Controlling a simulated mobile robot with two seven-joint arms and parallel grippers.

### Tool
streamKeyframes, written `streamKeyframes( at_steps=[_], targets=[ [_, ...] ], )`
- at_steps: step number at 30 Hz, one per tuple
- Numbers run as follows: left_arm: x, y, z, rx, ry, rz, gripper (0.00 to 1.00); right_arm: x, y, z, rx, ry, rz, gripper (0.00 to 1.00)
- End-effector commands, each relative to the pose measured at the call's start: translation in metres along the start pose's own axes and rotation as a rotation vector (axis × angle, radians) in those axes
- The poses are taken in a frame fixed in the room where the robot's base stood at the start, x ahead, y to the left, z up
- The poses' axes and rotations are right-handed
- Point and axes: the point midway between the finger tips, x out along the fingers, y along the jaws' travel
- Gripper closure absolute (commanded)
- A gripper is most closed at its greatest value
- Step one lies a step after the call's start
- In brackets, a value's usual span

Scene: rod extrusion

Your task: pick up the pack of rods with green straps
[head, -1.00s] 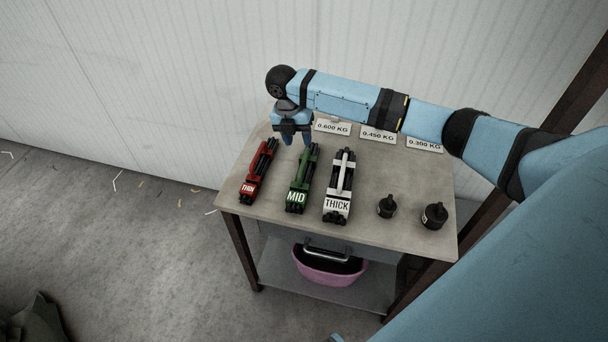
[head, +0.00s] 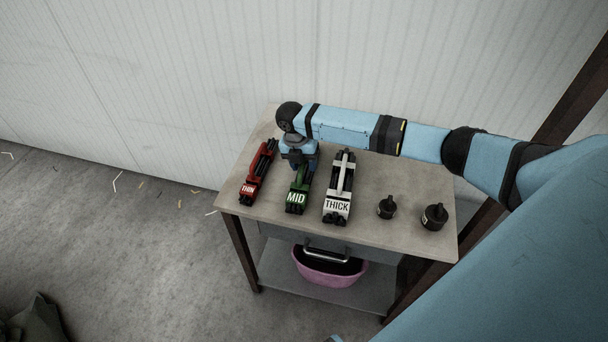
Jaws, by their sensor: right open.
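The pack of rods with green straps (head: 297,197) lies on the table between two other packs, its label reading MID toward the front edge. My right gripper (head: 300,168) is open and low over the back half of this pack, pointing down. It hides the pack's far end, and I cannot tell whether the fingers touch the pack. My left gripper is not in view.
A red pack labelled THIN (head: 256,175) lies close on the left, a white pack labelled THICK (head: 338,200) on the right. Two black weights (head: 434,216) stand on the right of the table (head: 385,235). A pink basin (head: 328,272) sits below.

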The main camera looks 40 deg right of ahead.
Motion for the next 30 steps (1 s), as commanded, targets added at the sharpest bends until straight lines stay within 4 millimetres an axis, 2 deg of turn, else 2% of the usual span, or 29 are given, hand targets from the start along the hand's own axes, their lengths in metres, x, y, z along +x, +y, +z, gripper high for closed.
streamKeyframes(
  at_steps=[1, 6, 30],
  targets=[
    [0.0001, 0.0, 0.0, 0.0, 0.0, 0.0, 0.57, -0.0002, 0.0, 0.0001, 0.0, 0.0, 0.0, 0.61],
    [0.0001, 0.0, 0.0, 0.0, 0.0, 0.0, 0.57, -0.0003, -0.0001, 0.0001, 0.0, 0.0, 0.0, 1.0],
    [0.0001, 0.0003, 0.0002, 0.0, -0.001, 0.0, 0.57, -0.0008, -0.0002, 0.0005, 0.001, -0.001, 0.0, 1.0]
  ],
)
